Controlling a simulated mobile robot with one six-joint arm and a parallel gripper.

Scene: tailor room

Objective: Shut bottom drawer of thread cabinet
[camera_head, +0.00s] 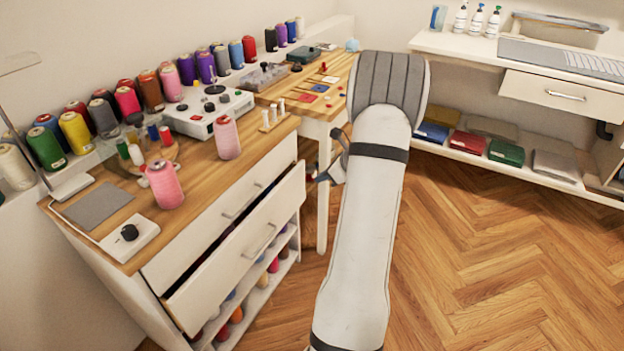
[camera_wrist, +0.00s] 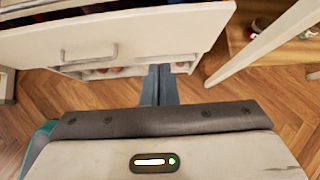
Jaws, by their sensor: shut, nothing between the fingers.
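The thread cabinet (camera_head: 112,290) stands at the left, with a wooden top. Its upper drawer (camera_head: 213,218) looks shut. The bottom drawer (camera_head: 222,272) is pulled out, showing a dark gap behind its white front. In the wrist view, the bottom drawer's front (camera_wrist: 150,33) fills the upper left, with its bar handle (camera_wrist: 89,54). My gripper (camera_wrist: 158,70) is shut and empty. Its tips show at the drawer front's lower edge, right of the handle; I cannot tell whether they touch. In the head view, my gripper (camera_head: 322,178) is partly hidden by my arm, right of the drawer.
Thread spools and a grey device (camera_head: 208,113) stand on the cabinet top. Open shelves with spools lie below the drawer. A wooden table (camera_head: 336,70) with a white leg stands beyond the cabinet. A white desk (camera_head: 460,45) is at the back right. The wooden floor (camera_head: 470,270) is clear.

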